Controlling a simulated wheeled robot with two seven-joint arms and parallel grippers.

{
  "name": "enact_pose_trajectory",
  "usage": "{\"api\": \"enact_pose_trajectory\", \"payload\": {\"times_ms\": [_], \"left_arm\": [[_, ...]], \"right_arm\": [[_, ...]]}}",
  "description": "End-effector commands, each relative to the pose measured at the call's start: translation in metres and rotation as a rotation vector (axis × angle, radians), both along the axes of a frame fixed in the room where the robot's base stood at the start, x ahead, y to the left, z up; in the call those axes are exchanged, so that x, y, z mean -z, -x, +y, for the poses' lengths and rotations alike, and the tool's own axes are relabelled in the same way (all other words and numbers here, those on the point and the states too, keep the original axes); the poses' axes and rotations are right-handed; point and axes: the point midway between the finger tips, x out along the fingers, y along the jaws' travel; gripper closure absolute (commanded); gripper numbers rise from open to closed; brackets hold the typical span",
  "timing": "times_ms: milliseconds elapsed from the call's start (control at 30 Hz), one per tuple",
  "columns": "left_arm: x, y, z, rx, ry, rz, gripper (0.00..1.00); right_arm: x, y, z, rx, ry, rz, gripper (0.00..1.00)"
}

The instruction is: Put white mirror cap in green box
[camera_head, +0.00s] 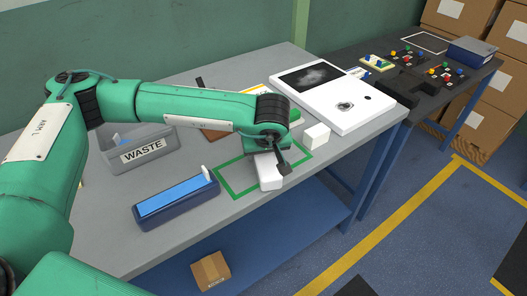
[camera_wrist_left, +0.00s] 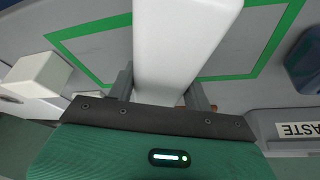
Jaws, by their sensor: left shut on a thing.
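The white mirror cap (camera_head: 268,174) is a smooth, long white piece inside the green box (camera_head: 237,194), a green outline marked on the grey table. My left gripper (camera_head: 270,159) comes down over the cap and is shut on it. In the left wrist view the cap (camera_wrist_left: 185,45) sits between the two fingers (camera_wrist_left: 160,92), with the green outline (camera_wrist_left: 88,73) behind it on both sides. I cannot tell whether the cap touches the table. My arm hides part of the outline. My right gripper is not in view.
A white block (camera_head: 316,136) stands just right of the outline, near a white panel (camera_head: 345,108). A grey WASTE bin (camera_head: 140,152) and a blue tray (camera_head: 175,199) lie to the left. The table's front edge is close to the outline.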

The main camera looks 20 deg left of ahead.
Motion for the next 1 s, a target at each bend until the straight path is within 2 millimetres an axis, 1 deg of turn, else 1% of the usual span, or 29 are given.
{"api": "enact_pose_trajectory", "payload": {"times_ms": [167, 267, 300, 400, 767, 833, 900, 933, 1000], "left_arm": [[0.001, 0.000, 0.000, 0.000, 0.000, 0.000, 0.76], [0.002, 0.000, 0.000, 0.000, 0.001, 0.000, 0.76], [0.001, 0.000, 0.000, 0.000, 0.000, 0.000, 0.45], [0.001, 0.000, 0.000, 0.000, 0.000, 0.000, 0.28], [0.000, 0.000, 0.000, 0.000, 0.000, 0.001, 0.28], [-0.003, 0.000, 0.000, 0.000, 0.001, 0.000, 0.28], [-0.013, 0.004, -0.004, 0.002, 0.003, -0.002, 0.28], [-0.019, 0.007, -0.005, 0.002, 0.002, -0.003, 0.28], [-0.033, 0.012, -0.008, 0.002, 0.002, -0.004, 0.28]], "right_arm": [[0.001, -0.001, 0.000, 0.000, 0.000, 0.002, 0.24], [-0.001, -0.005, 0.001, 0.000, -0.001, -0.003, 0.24], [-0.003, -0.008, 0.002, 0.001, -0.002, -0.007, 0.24], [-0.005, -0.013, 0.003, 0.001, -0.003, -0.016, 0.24], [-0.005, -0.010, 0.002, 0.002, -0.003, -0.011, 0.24], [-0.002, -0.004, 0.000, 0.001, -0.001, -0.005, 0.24], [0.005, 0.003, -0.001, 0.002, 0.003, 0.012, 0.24], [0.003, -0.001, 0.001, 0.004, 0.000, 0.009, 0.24], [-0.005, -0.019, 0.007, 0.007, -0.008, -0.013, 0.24]]}}
